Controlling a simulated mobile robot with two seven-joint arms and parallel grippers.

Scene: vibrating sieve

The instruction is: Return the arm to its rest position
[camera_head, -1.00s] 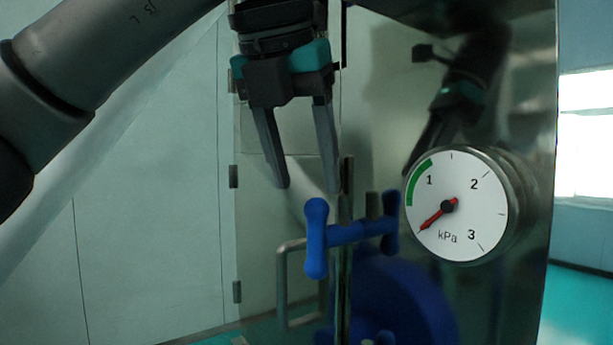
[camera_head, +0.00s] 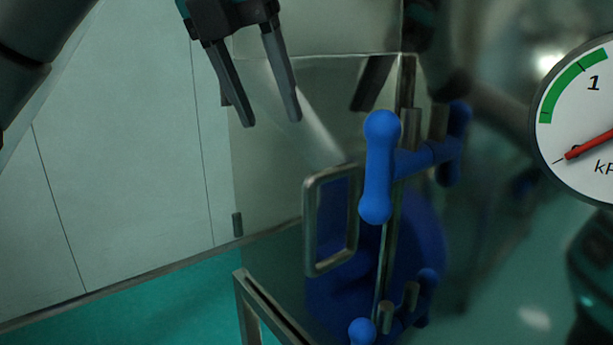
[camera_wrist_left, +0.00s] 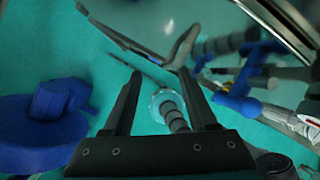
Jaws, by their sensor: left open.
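My left gripper (camera_head: 271,122) hangs at the top of the head view with its two fingers apart and nothing between them. It is up and to the left of a blue handle (camera_head: 379,167) on the steel cabinet, apart from it. In the left wrist view the open fingers (camera_wrist_left: 162,95) point over the teal floor, with empty space between them. The left arm comes in at the upper left of the head view, mostly cut off. My right gripper is not clearly seen.
A pressure gauge (camera_head: 590,125) is at the right edge, its red needle low. A metal pull handle (camera_head: 312,235) stands out from the cabinet door. More blue knobs (camera_head: 362,331) sit below. Teal floor (camera_head: 150,300) is clear at lower left. A blue round object (camera_wrist_left: 35,135) shows in the wrist view.

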